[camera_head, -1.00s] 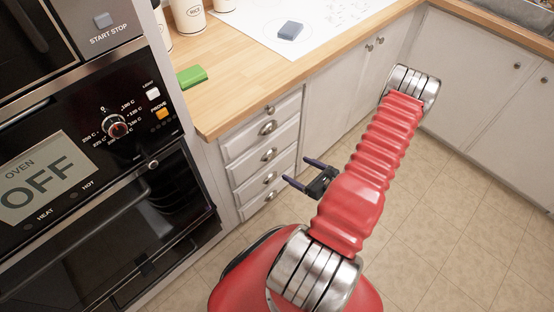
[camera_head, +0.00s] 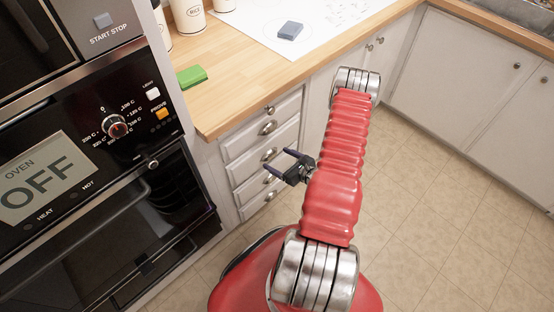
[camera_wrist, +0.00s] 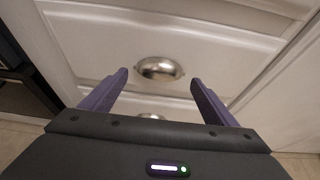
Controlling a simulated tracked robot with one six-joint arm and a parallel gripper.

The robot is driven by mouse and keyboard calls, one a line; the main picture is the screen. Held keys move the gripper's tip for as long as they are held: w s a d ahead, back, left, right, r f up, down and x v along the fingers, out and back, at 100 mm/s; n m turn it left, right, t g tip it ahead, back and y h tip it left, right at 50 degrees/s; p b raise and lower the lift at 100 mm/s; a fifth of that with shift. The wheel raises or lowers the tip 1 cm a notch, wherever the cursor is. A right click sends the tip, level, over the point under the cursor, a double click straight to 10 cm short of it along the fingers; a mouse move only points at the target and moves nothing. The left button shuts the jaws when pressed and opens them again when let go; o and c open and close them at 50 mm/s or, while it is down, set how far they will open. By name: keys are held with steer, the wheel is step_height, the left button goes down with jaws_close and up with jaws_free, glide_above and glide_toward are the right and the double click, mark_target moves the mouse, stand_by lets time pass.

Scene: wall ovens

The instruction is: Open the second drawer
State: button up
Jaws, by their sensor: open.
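A stack of several white drawers (camera_head: 258,139) with metal cup handles stands under the wooden counter. All the drawers look closed. An upper handle (camera_head: 268,128) shows clearly, with another handle (camera_head: 269,154) below it, close to my fingertips in the picture. My gripper (camera_head: 277,159) is open and empty in front of the stack. In the wrist view a cup handle (camera_wrist: 160,68) appears between my two purple fingertips, with no clear contact. A lower handle (camera_wrist: 152,116) is partly hidden by the gripper body. I cannot tell which drawer the centred handle belongs to.
The oven (camera_head: 100,190) stands close on the left. A green object (camera_head: 191,77) sits at the counter's (camera_head: 240,75) left edge, and a blue-grey block (camera_head: 291,30) lies farther back. Tiled floor (camera_head: 430,230) to the right is clear.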

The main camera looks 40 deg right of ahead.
steer(key=shift+w+f, duration=0.25)
steer(key=shift+w, duration=0.3)
steer(key=shift+c, duration=0.4)
steer(key=c, duration=1.4)
steer(key=shift+c, duration=0.2)
steer(key=shift+s+a, duration=0.15)
